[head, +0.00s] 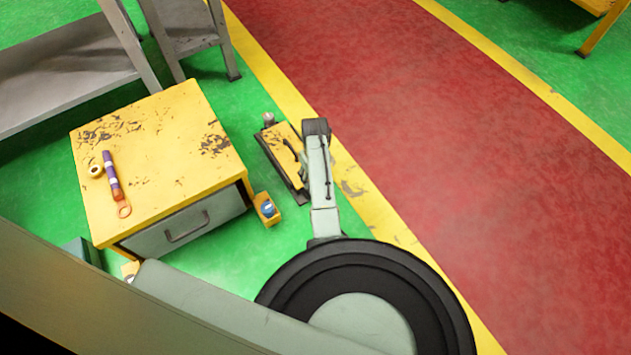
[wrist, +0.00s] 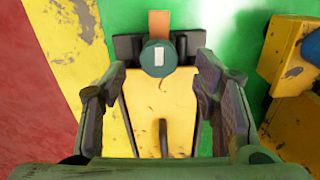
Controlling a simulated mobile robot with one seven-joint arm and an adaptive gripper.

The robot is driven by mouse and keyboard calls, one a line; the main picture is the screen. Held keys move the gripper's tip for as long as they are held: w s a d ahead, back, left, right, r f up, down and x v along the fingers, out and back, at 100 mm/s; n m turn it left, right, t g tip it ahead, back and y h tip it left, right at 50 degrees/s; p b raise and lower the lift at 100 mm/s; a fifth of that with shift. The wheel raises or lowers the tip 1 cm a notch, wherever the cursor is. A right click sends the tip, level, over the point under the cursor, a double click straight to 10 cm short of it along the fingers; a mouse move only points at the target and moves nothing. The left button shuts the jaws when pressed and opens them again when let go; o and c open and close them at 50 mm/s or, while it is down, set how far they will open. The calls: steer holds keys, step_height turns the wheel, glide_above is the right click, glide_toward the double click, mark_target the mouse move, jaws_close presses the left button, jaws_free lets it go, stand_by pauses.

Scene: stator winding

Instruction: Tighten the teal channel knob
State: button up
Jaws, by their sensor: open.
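The teal knob (wrist: 158,60) shows in the wrist view as a round cap with a white mark on its face. It sits at the far end of a yellow plate (wrist: 150,98), in front of a dark block. My gripper (wrist: 161,75) is open, with one finger on each side of the knob's line and clear gaps between. The fingers look apart from the knob; the height between them is hard to tell. In the head view the yellow plate (head: 279,143) lies on the floor beside my arm. I cannot make out the teal knob there.
A yellow cabinet (head: 165,140) with a grey drawer stands left of the plate, a purple-handled tool (head: 111,175) on top. A grey shelf (head: 70,75) stands behind. The red walkway (head: 450,140) on the right is clear.

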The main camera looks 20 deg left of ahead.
steer(key=shift+f+b, duration=0.35)
steer(key=shift+f, duration=1.55)
steer(key=shift+c, duration=0.5)
steer(key=c, duration=1)
